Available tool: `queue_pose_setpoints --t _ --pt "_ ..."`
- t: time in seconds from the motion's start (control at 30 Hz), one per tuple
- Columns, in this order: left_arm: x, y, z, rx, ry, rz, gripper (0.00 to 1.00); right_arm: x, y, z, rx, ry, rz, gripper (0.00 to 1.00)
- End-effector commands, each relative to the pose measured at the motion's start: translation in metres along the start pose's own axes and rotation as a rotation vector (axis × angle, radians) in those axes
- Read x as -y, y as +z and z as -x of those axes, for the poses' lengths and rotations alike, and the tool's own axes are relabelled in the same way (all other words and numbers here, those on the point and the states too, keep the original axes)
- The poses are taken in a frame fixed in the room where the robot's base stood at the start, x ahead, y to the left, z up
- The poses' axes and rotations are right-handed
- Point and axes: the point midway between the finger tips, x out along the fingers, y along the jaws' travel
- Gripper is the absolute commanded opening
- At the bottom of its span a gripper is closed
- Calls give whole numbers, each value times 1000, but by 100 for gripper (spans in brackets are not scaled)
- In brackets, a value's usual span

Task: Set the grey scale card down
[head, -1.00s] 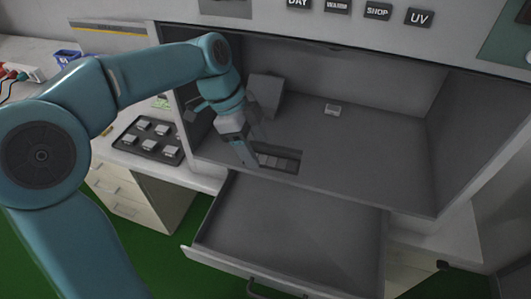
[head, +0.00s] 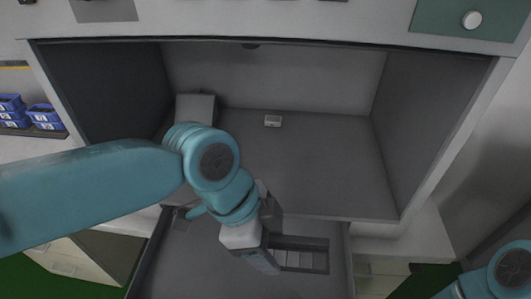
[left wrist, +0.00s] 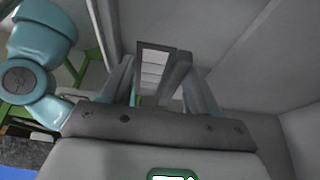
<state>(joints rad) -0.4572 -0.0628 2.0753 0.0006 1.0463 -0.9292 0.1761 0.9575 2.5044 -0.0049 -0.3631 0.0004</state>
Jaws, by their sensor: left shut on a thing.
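The grey scale card (head: 302,258) is a dark frame with a row of grey patches. It is in my left gripper (head: 268,262), which is shut on it at one end. In the head view the card shows over the open drawer (head: 195,265) below the booth. I cannot tell whether it touches the drawer's floor. In the left wrist view the card (left wrist: 153,70) shows between the fingers. My right gripper is out of view; only part of my right arm shows at the lower right of the head view.
The grey booth (head: 310,165) is open above the drawer. A small light block (head: 273,120) sits on its floor, and a grey box (head: 195,107) stands at its back left. Blue bins (head: 45,117) stand at the far left. The booth floor's middle and right are clear.

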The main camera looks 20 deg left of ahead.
Motion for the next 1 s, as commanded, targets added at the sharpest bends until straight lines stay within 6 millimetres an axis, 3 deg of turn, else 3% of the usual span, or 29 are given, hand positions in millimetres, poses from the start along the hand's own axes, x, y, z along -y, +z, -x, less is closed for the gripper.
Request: queue_pose_setpoints --t 0.13,0.5,0.7,0.77,1.0 --pt "27 1 0 0 0 5 32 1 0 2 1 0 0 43" --pt "135 0 2 0 1 4 32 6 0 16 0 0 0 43" --pt "182 -1 2 -1 0 2 32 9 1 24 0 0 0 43" --pt "193 0 1 0 1 3 32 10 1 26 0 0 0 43" --pt "193 12 -28 0 1 0 32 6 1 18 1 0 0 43"
